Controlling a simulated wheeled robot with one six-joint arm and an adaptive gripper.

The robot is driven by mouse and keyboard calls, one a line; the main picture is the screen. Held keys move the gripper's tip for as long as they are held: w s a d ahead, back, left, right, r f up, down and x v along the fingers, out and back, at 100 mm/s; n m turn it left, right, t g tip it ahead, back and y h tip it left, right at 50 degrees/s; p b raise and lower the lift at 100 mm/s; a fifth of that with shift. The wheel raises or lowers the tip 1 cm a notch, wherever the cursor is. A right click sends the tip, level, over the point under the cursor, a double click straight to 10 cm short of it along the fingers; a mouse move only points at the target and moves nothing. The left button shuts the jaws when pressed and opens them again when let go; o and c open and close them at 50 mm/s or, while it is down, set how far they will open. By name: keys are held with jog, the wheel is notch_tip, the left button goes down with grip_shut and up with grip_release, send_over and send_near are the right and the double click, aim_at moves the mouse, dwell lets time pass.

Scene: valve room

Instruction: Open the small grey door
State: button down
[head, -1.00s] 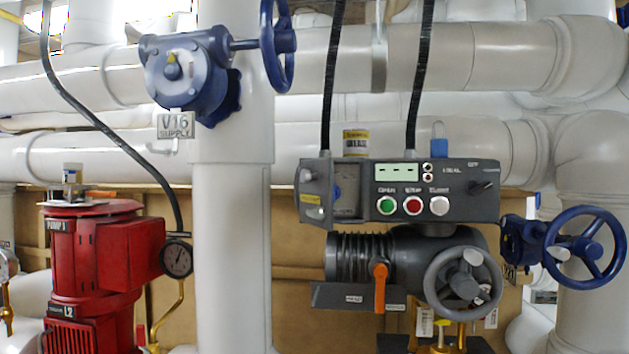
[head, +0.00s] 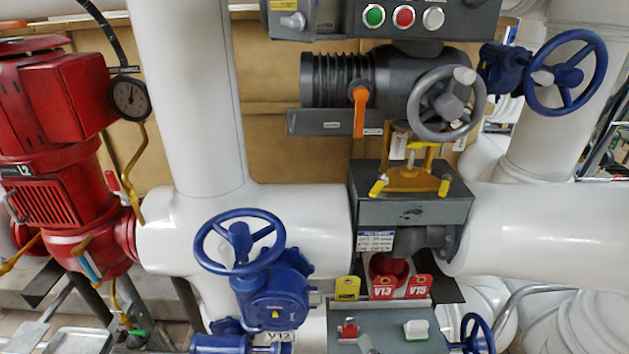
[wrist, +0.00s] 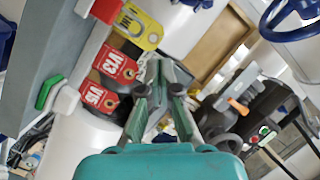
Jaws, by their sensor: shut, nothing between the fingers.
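The small grey door is probably the small grey panel (head: 288,18) at the left end of the grey control box (head: 465,20), at the top edge of the head view. Only its lower part shows there; the rest is cut off, so I cannot tell how far it stands open. My gripper (wrist: 161,68) is shut and empty in the wrist view, near red tags (wrist: 116,66) and a yellow tag (wrist: 138,25). It is apart from the control box, whose green button (wrist: 264,130) shows at the right. My gripper does not show in the head view.
Below the control box are an orange lever (head: 360,110) and a grey handwheel (head: 447,104). A grey box with a yellow clamp (head: 408,178) sits lower. Blue handwheels (head: 239,242) (head: 565,72), a red pump (head: 55,130) and white pipes (head: 545,232) surround it.

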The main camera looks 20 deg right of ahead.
jog(key=w+d+r+m+t+y, duration=0.1)
jog(key=w+d+r+m+y, duration=0.15)
jog(key=w+r, duration=1.05)
jog(key=w+d+r+m+t+y, duration=0.1)
jog(key=w+d+r+y, duration=0.2)
jog(key=w+r, duration=0.95)
jog(key=s+r+n+g+y, duration=0.1)
jog(key=s+r, duration=0.3)
jog(key=r, duration=0.8)
jog(key=s+r+n+g+y, duration=0.1)
jog(key=s+r+y, duration=0.15)
jog(key=r, duration=1.05)
jog(key=s+r+g, duration=0.1)
jog(key=s+r, duration=0.3)
jog(key=r, duration=0.8)
jog(key=w+a, duration=0.7)
jog(key=a, duration=0.2)
